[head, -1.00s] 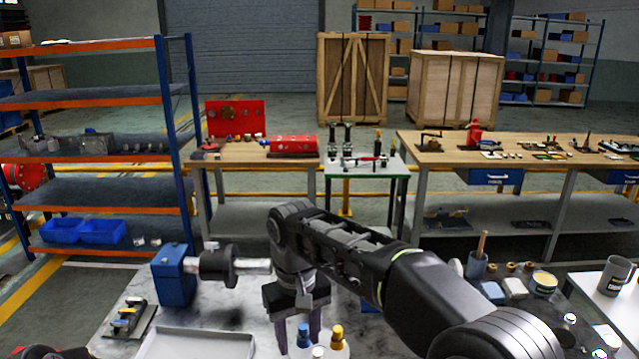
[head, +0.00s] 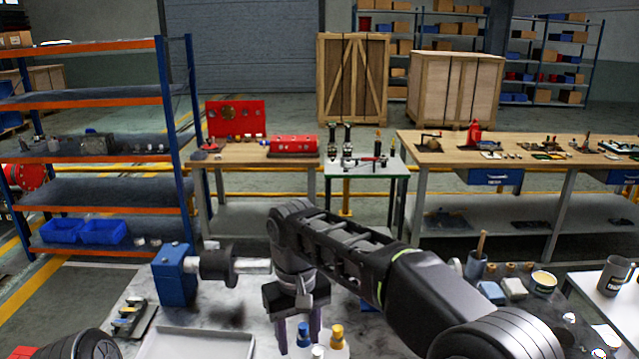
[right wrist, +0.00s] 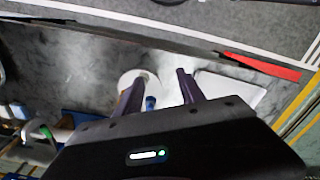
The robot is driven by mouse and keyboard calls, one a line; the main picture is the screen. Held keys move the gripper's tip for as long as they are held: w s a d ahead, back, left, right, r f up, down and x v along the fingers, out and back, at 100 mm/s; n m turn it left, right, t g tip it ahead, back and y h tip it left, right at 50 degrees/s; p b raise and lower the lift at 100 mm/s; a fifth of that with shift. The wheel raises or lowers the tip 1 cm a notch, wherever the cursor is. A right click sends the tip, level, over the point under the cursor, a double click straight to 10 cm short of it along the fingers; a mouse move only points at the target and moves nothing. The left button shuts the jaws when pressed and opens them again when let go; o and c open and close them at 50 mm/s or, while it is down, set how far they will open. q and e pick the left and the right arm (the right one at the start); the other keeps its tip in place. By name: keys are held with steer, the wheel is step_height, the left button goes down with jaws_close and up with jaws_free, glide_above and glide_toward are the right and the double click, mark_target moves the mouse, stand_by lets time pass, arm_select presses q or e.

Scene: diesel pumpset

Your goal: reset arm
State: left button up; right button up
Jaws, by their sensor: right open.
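My right arm reaches in from the lower right of the head view. Its gripper (head: 300,332) points down over the grey worktable and is open, with two dark purple fingers apart. In the right wrist view the gripper (right wrist: 158,88) shows both fingers spread with nothing held between them. Bottles with blue (head: 303,334) and yellow (head: 336,335) caps stand close by the fingers; I cannot tell whether they touch. Only a rounded dark part of my left arm shows at the bottom left; its gripper is out of view.
A blue vise-like block with a shaft (head: 175,275) and a pale tray (head: 196,343) lie left of the gripper. A brush cup (head: 476,265), a blue block (head: 491,291) and a mug (head: 613,276) stand right. A shelf rack (head: 100,96) rises at left.

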steer(key=s+d+f+m+g+y, duration=0.1)
steer(key=s+d+f, duration=0.15)
steer(key=f, duration=1.05)
steer(key=s+d+f+m+y, duration=0.1)
steer(key=s+d+f, duration=0.15)
steer(key=f, duration=0.95)
arm_select(q)
steer(key=s+f+m+b, duration=0.1)
steer(key=d+f+m+t+b, duration=0.1)
steer(key=m+b, duration=0.1)
steer(key=s+d+f+m+t+b, duration=0.1)
steer(key=shift+s+f+y, duration=0.3)
steer(key=shift+s, duration=0.05)
arm_select(e)
steer(key=s+d+f+m+y, duration=0.1)
steer(key=s+d+f+m, duration=0.1)
steer(key=s+f, duration=0.7)
steer(key=s+d+f+m+t+y, duration=0.1)
steer(key=s+d+f, duration=0.3)
steer(key=s+f, duration=0.5)
steer(key=s+m, duration=0.1)
steer(key=s, duration=0.1)
steer(key=shift+s+d+f+m, duration=0.2)
steer(key=shift+s+d+m, duration=0.1)
steer(key=shift+s+m, duration=0.1)
